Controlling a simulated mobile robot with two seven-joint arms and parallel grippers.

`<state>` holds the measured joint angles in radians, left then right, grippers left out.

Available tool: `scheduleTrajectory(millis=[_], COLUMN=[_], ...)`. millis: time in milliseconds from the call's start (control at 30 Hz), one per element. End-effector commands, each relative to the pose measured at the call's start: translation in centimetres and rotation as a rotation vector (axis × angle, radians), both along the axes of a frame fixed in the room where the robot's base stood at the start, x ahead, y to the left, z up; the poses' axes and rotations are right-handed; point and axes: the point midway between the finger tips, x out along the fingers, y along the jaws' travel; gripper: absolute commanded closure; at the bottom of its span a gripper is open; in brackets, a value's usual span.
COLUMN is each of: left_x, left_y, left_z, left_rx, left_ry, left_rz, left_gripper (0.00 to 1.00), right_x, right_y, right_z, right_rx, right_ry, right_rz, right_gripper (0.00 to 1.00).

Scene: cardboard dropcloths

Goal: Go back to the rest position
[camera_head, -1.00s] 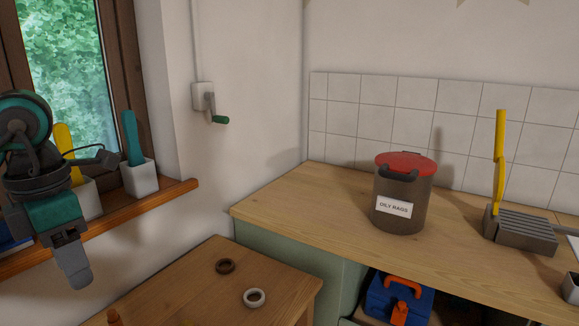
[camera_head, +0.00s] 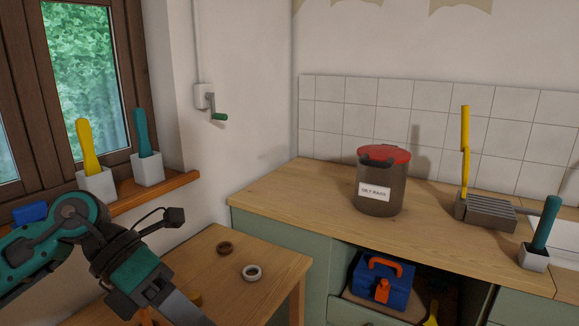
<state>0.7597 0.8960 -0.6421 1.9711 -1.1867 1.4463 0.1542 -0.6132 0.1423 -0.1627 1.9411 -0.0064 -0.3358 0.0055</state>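My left gripper (camera_head: 178,308) is at the lower left, in front of the small wooden table. Its fingers point down and to the right and look close together, but their tips are partly cut off by the bottom edge, so I cannot tell whether it is open or shut. Nothing is clearly seen in it. My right gripper is not in view.
An oily-rags bin (camera_head: 379,182) and a slotted block (camera_head: 486,211) stand on the counter (camera_head: 300,199). A blue toolbox (camera_head: 381,282) sits below. The window sill (camera_head: 178,184) holds white cups.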

Motion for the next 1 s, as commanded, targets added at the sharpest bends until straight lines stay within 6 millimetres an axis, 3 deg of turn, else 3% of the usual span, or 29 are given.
scheduleTrajectory(millis=[33,100,200,333,467,567,667,800,900,1000], left_x=[-0.6,-0.8,-0.2,2.0,5.0,6.6,6.8,3.8,0.5,-2.5], left_y=[-2.3,-4.9,-7.2,-7.7,-5.9,-3.6,-0.8,2.3,3.5,4.1], left_z=[-0.1,0.7,1.9,2.4,0.1,-4.1,-10.2,-19.7,-24.8,-28.3], left_rx=[-0.139,-0.335,-0.602,-0.904,-1.145,-1.276,-1.351,-1.353,-1.304,-1.249], left_ry=[0.067,0.16,0.308,0.527,0.768,0.966,1.168,1.437,1.581,1.684], left_rz=[0.018,0.072,0.194,0.428,0.735,1.015,1.327,1.76,1.994,2.161], left_gripper=[0.56,0.56,0.56,0.56,0.56,0.56,0.56,0.56,0.56,0.56], right_x=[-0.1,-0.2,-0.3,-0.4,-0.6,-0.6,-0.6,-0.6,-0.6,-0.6], right_y=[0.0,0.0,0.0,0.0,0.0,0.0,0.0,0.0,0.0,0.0], right_z=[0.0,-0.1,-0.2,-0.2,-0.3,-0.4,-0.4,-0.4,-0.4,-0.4], right_rx=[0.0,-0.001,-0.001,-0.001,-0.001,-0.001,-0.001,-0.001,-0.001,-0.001], right_ry=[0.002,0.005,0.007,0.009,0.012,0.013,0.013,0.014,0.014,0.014], right_rz=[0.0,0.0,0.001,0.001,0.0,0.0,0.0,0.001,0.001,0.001], right_gripper=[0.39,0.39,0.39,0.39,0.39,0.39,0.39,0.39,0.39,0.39])
